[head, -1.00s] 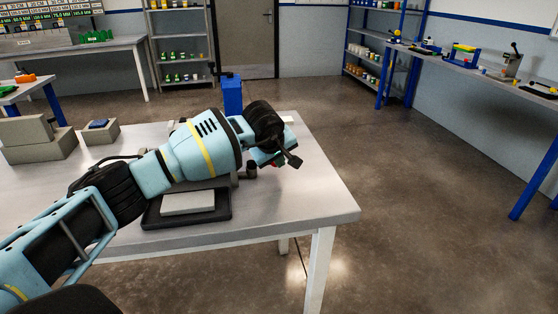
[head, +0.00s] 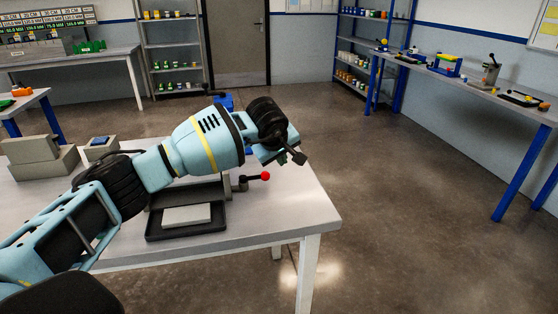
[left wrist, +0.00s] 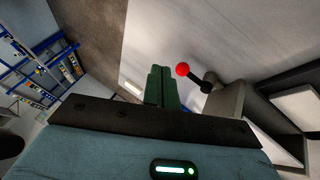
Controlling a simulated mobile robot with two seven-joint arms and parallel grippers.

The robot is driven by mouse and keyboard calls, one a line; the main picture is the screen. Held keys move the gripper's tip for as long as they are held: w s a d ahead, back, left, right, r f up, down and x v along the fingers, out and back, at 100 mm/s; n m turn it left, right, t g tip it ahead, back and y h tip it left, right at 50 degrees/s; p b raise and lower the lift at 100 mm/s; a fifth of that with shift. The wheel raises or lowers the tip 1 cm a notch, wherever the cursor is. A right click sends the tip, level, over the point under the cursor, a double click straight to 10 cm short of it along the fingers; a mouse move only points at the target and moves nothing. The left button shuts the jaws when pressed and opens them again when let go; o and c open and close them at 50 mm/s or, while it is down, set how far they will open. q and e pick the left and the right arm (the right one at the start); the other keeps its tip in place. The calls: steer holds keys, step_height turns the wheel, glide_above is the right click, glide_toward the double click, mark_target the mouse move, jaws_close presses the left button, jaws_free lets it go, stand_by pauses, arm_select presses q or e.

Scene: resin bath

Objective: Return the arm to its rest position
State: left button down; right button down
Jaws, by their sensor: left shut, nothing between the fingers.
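My left arm reaches in from the left of the head view, over the near table. Its gripper (head: 296,157) is at the far end of the arm, above the table's right part, and its fingertips are hard to make out there. In the left wrist view the green fingers (left wrist: 158,87) are together with nothing between them. A lever with a red knob (head: 265,176) stands on the table below the wrist; the knob also shows beside the fingers in the left wrist view (left wrist: 182,69), apart from them. My right gripper is out of view.
A black tray (head: 153,232) with a pale flat block (head: 187,216) lies below my arm on the near table (head: 313,214). Grey blocks (head: 40,160) stand at the left, and a blue object (head: 224,101) behind the arm. Open floor lies to the right, before a long side bench (head: 470,82).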

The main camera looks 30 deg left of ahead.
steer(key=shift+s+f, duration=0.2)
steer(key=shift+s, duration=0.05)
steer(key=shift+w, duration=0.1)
